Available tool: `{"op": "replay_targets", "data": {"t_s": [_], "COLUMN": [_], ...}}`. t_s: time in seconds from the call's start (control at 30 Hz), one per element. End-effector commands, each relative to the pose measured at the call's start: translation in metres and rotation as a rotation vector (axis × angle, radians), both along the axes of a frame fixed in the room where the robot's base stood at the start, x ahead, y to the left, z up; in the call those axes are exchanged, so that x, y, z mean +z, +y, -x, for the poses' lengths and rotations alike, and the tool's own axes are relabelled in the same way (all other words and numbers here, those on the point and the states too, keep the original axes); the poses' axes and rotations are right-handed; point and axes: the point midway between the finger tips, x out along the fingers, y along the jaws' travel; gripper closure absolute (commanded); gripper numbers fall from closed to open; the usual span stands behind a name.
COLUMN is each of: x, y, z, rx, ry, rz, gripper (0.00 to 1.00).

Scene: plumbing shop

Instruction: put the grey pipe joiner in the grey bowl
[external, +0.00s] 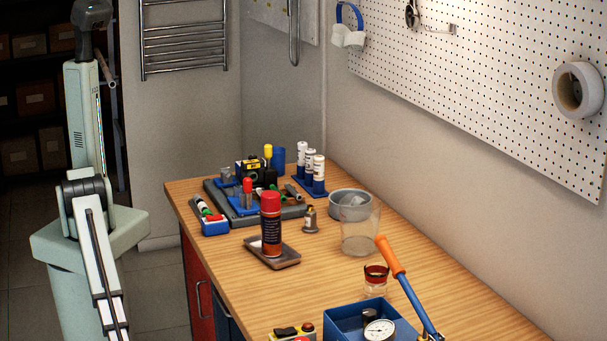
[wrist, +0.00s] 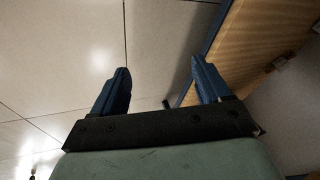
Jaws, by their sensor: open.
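The grey bowl (external: 336,205) stands on the wooden bench near the wall, behind a clear glass jar (external: 358,240). A pale grey shape shows inside the bowl, too small to identify. I cannot pick out the grey pipe joiner for certain; a small grey piece (external: 294,192) lies at the right of the dark tray and may be it. My gripper (wrist: 160,82) is open and empty in the wrist view, its two blue fingers wide apart over the floor, beside the bench edge. The external view does not show my gripper.
The dark tray (external: 238,217) holds several tools. A blue box (external: 345,325) with a gauge and an orange-handled tool (external: 392,255) are in front. Bare bench (external: 455,290) lies to the right.

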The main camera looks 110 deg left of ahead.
Motion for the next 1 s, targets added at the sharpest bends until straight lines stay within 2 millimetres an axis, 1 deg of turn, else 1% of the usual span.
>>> {"op": "replay_targets", "data": {"t_s": [0.03, 0.2, 0.27, 0.3, 0.37, 0.4, 0.5, 0.6, 0.67, 0.7, 0.8, 0.9, 1.0], "x": [0.000, -0.004, -0.005, -0.005, -0.005, -0.005, -0.003, 0.000, 0.002, 0.004, 0.009, 0.016, 0.024], "y": [0.027, 0.098, 0.121, 0.137, 0.158, 0.171, 0.202, 0.229, 0.244, 0.252, 0.272, 0.287, 0.298], "z": [0.003, 0.019, 0.027, 0.034, 0.044, 0.051, 0.072, 0.094, 0.109, 0.119, 0.144, 0.170, 0.193], "rx": [0.035, 0.129, 0.161, 0.182, 0.213, 0.233, 0.280, 0.324, 0.350, 0.366, 0.404, 0.440, 0.470], "ry": [0.031, 0.144, 0.186, 0.216, 0.262, 0.292, 0.373, 0.456, 0.506, 0.541, 0.625, 0.711, 0.788], "rz": [-0.023, -0.084, -0.101, -0.111, -0.124, -0.130, -0.141, -0.142, -0.139, -0.134, -0.118, -0.092, -0.057], "gripper": [0.24, 0.24, 0.24, 0.24, 0.24, 0.24, 0.24, 0.24, 0.24, 0.24, 0.24, 0.24, 0.24]}}
